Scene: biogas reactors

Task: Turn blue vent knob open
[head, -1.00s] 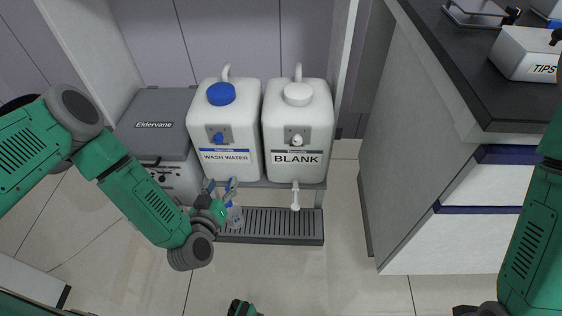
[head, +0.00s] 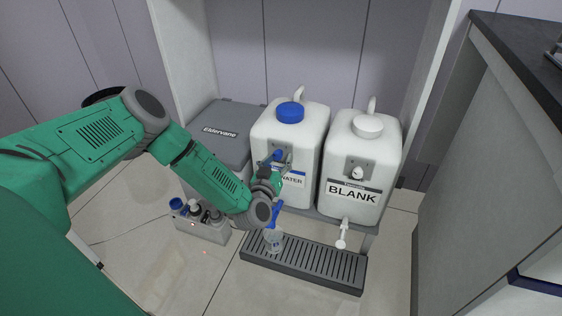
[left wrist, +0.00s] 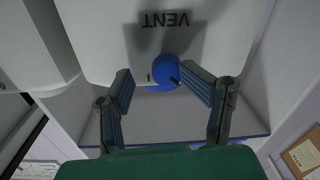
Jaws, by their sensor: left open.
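The blue vent knob (left wrist: 166,74) is on a grey plate marked VENT on the front of the white wash water jug (head: 300,125). In the head view the knob (head: 277,156) is partly covered by my left gripper (head: 281,161). In the left wrist view my left gripper (left wrist: 157,78) is open, with one finger on each side of the knob. The knob sits nearer the right-hand finger in that picture; whether they touch I cannot tell. My right gripper is out of view.
A white BLANK jug (head: 360,165) stands right of the wash water jug. A clear bottle (head: 273,240) stands on the dark drip tray (head: 310,268) below. A grey Eldervane box (head: 217,135) and a bottle caddy (head: 200,226) are left. A dark-topped cabinet (head: 480,190) stands right.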

